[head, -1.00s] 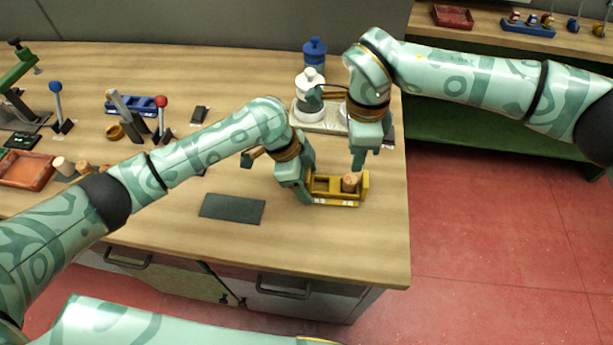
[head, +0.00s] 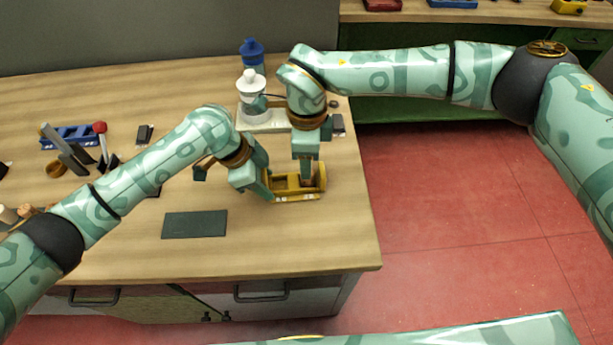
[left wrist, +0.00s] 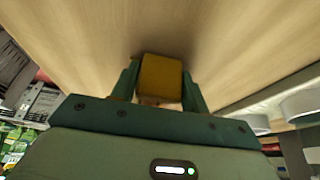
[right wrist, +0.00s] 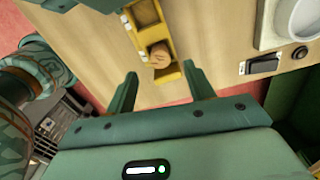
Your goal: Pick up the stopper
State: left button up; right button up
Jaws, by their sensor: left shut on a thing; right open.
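The cork stopper (right wrist: 160,54) stands in the end compartment of a yellow holder (right wrist: 148,15) in the right wrist view. In the head view the stopper (head: 307,181) is partly hidden behind my right gripper (head: 306,172). My right gripper, open and empty, is over that end of the holder; in its wrist view its fingers (right wrist: 160,92) are apart, with the stopper beyond and between them. My left gripper (head: 266,188) is shut on the left end of the yellow holder (head: 299,197). The holder's yellow end (left wrist: 161,77) fills the gap between the left fingers (left wrist: 158,92).
A dark mat (head: 194,224) lies left of the holder. More loose corks (head: 8,214) are at the far left. The table's right edge is close to the holder.

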notch_tip(320, 180, down, 5)
jog(key=shift+d+f, duration=0.1)
jog(key=c, duration=1)
pick_arm(q)
jog(key=o, duration=1.2)
pick_arm(e)
notch_tip(320, 180, up, 10)
pick_arm(q)
jog(key=v, duration=1.2)
